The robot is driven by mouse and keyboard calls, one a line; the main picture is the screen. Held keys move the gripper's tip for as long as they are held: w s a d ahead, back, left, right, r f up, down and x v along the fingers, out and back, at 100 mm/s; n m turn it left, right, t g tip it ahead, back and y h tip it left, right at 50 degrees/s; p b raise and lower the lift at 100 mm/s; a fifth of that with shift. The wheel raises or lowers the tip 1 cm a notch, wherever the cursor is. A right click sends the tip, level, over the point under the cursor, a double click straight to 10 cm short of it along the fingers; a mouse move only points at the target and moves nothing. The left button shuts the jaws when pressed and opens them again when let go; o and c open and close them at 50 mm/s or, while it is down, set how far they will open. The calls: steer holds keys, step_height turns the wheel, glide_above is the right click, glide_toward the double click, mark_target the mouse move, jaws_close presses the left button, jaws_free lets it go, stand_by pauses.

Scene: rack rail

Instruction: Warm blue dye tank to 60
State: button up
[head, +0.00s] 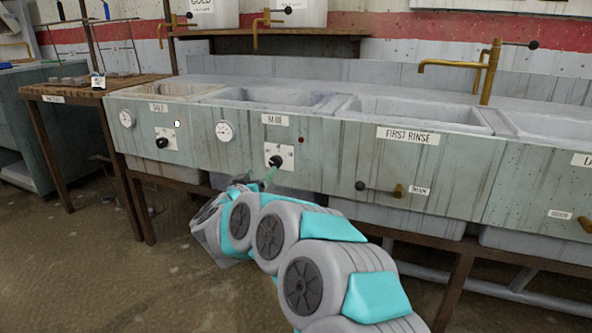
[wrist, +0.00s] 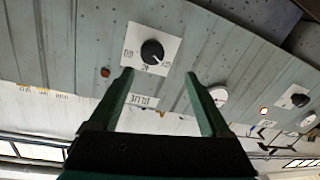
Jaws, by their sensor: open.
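The blue dye tank (head: 268,96) is a basin in the long grey-green trough, with a BLUE label (head: 275,119) on its front. Below the label is a black knob (head: 275,161) on a white plate, with a round white gauge (head: 224,131) to its left. My gripper (head: 263,175) is at the front panel by this knob. In the wrist view, the knob (wrist: 152,52) lies just beyond and between the fingertips of my open gripper (wrist: 159,74), apparently untouched. The plate (wrist: 133,36) carries small numbers. The knob's exact setting and the gauge reading are too small to tell.
To the left is the GOLD tank with its own knob (head: 162,142) and gauge (head: 126,118). To the right is the FIRST RINSE basin (head: 420,108) with a drain handle (head: 378,188). A small red spot (head: 301,139) is right of the blue label. The floor left of my arm is open.

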mark_target(275, 164)
steer(key=shift+h, duration=0.4)
steer(key=shift+d+f+b+x, duration=0.1)
steer(key=shift+d+x, duration=0.1)
steer(key=shift+x, duration=1.15)
steer(key=shift+d+f+b+x, duration=0.1)
steer(key=shift+d+x, duration=0.1)
steer(key=shift+x, duration=1.2)
steer(key=shift+d+f+b+x, duration=0.1)
steer(key=shift+d+x, duration=0.05)
steer(key=shift+x, duration=1.2)
steer(key=shift+s, duration=0.15)
steer(key=shift+c, duration=0.4)
jaws_close()
